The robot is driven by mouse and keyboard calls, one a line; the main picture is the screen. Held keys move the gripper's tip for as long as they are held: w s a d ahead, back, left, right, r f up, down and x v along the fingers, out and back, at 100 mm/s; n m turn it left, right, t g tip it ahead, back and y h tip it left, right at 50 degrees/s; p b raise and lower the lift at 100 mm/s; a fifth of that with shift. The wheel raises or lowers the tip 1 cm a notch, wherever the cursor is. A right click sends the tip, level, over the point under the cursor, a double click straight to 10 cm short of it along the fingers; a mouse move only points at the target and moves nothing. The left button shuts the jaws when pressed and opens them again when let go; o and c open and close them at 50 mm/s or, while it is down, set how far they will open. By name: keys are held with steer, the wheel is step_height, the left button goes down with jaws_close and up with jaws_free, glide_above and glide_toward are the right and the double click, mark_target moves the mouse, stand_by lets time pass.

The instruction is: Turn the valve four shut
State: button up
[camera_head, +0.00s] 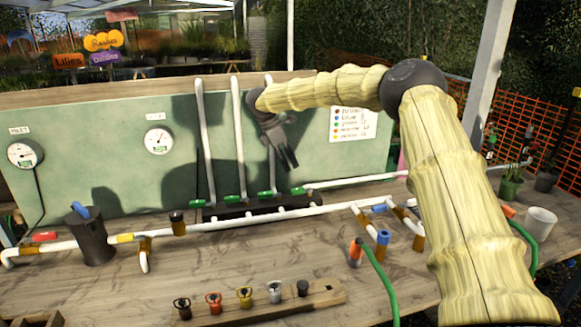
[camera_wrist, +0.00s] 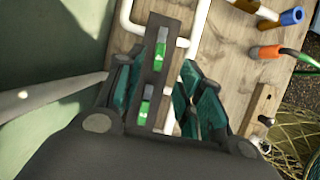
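Several green valve handles sit in a row along a dark manifold block (camera_head: 250,207) on the table, at the foot of white upright pipes. The rightmost green handle (camera_head: 297,190) is beside the pipe running right; another green handle (camera_head: 265,195) is just left of it. No number is readable, so I cannot tell which is valve four. My gripper (camera_head: 287,160) points down above the right end of the row, apart from it. In the wrist view my gripper (camera_wrist: 160,80) is open and empty, with one green handle (camera_wrist: 161,48) and another green handle (camera_wrist: 145,108) seen between its fingers.
White pipes (camera_head: 204,140) rise behind the valves against a green panel (camera_head: 100,180) with gauges. A white pipe line runs in front. The table left of the rack is mostly clear.

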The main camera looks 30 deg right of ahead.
mark_target(301, 191)
steer(key=shift+s+d, duration=0.1)
steer(key=shift+d, duration=0.05)
steer(key=c, duration=0.7)
steer(key=s+d+n+p, duration=0.1)
steer(key=n, duration=0.1)
steer(key=s+d+n+t+p, duration=0.1)
steer(key=s+n, duration=0.1)
steer(key=n, duration=0.1)
steer(key=s+d+n+y+p, duration=0.1)
steer(key=n, duration=0.2)
steer(key=shift+s+f+t, duration=0.3)
steer(key=shift+s, duration=0.05)
jaws_close()
steer(key=s+a+n+t+y+p, duration=0.25)
steer(key=s+n, duration=0.45)
steer(key=n, duration=0.4)
steer(key=p+x, duration=0.3)
steer(key=x, duration=0.7)
steer(key=shift+d+f+p, duration=0.15)
steer(key=shift+f+p, duration=0.15)
steer(key=shift+w+d+r+p, duration=0.1)
steer(key=shift+w+d+p, duration=0.1)
steer(key=shift+w+p, duration=0.55)
steer(key=shift+w+d, duration=0.15)
steer(key=shift+w, duration=1)
